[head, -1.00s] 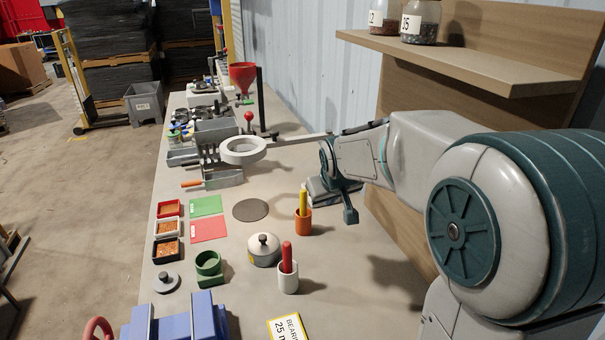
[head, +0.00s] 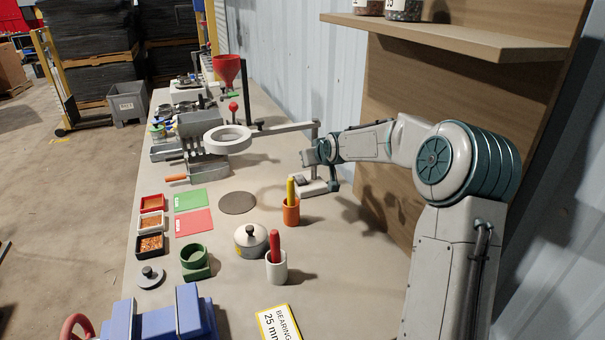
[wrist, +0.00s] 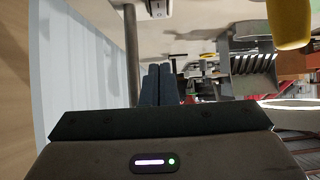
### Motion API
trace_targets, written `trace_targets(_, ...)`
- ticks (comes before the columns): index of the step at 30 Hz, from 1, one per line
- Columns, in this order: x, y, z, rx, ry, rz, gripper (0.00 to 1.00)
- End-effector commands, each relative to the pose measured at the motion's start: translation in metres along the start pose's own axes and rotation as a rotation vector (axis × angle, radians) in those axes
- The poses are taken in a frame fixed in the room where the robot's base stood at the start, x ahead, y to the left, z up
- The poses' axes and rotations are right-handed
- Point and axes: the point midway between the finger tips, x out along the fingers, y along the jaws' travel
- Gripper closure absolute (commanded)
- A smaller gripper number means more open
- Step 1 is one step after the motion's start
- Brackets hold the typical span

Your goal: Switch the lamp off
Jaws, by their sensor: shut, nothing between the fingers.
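The lamp has a pale ring head (head: 227,139) on a long grey arm, with an upright post and a light base (head: 316,188) by the wooden panel. In the wrist view, my two dark fingers (wrist: 161,84) are together and empty. The post (wrist: 131,50) shows just left of them. A small dark and white switch (wrist: 157,8) shows beyond the fingertips, apart from them. The bright ring edge (wrist: 298,103) is at the right.
An orange cup (head: 291,214) with a yellow-handled tool stands close to the lamp base. A white cup (head: 276,268) with a red handle and a lidded pot (head: 250,241) are nearer. A wooden shelf (head: 440,35) overhangs at the right.

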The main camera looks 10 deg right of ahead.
Motion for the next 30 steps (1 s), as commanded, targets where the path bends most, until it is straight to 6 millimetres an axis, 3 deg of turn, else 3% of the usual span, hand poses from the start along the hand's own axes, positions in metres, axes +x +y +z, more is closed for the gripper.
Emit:
trace_targets(5, 0.01, -0.001, 0.0, 0.001, -0.001, -0.002, 1.0)
trace_targets(22, 0.101, -0.002, 0.0, 0.0, -0.002, -0.002, 1.0)
trace_targets(30, 0.124, -0.001, 0.025, 0.0, -0.002, 0.0, 1.0)
